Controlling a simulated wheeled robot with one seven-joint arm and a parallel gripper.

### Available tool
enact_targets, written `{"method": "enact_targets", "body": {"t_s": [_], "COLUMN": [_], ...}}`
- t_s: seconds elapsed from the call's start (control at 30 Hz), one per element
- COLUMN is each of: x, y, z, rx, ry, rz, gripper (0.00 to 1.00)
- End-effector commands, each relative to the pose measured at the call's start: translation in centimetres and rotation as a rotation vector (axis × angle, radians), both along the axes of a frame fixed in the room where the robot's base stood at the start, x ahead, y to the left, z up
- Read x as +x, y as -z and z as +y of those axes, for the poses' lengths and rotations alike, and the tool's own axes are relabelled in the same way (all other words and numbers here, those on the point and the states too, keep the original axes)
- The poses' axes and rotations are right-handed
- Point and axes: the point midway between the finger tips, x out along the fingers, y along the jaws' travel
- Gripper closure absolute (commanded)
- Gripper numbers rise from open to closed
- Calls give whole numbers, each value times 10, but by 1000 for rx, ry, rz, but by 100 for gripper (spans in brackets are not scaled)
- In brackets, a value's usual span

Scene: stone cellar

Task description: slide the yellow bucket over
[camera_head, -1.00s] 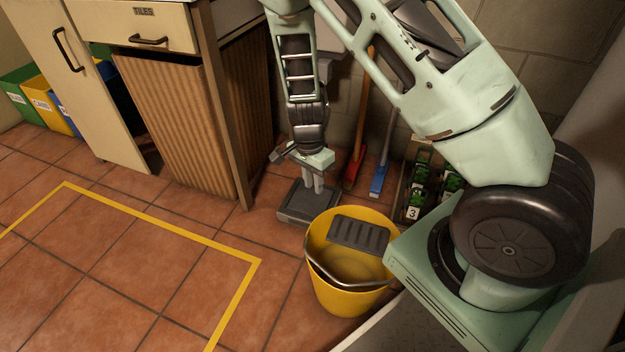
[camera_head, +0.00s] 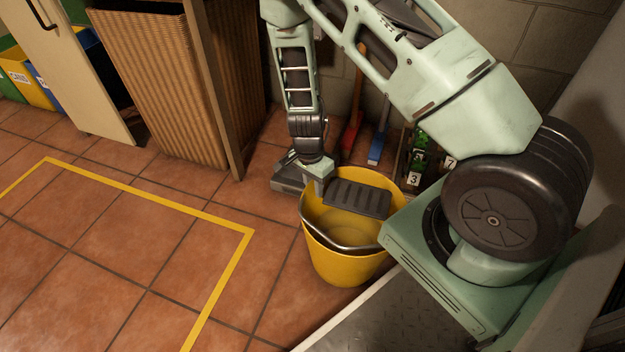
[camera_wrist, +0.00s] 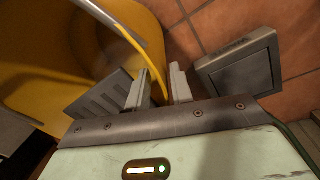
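The yellow bucket (camera_head: 345,265) stands upright on the tiles, left of my base. It has a grey ribbed insert (camera_head: 357,198) at its far side and a handle resting along its near rim. My gripper (camera_head: 319,184) points down at the bucket's far left rim. In the wrist view the bucket (camera_wrist: 60,50) fills the upper left, and its rim passes between the two fingers of my gripper (camera_wrist: 160,88). The fingers stand apart and look open around the rim. A yellow taped outline (camera_head: 150,196) marks the floor to the left.
A red broom (camera_head: 352,135), a blue broom (camera_head: 377,145) and a numbered plant crate (camera_head: 405,165) stand by the wall. Floor left of the bucket is clear.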

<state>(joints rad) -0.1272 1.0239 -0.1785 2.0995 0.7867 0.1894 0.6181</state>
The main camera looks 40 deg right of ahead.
Motion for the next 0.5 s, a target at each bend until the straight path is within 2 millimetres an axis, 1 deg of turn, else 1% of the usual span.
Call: {"method": "enact_targets", "body": {"t_s": [0.03,0.1,0.4,0.43,0.47,0.5], "x": [0,-1,-1,-1,-1,-1], "y": [5,7,7,7,7,7], "z": [0,0,0,0,0,0], "rx": [0,0,0,0,0,0], "ry": [1,1,1,1,1,1], "rz": [0,0,0,0,0,0], "gripper": [78,78,78,80,89,100]}}
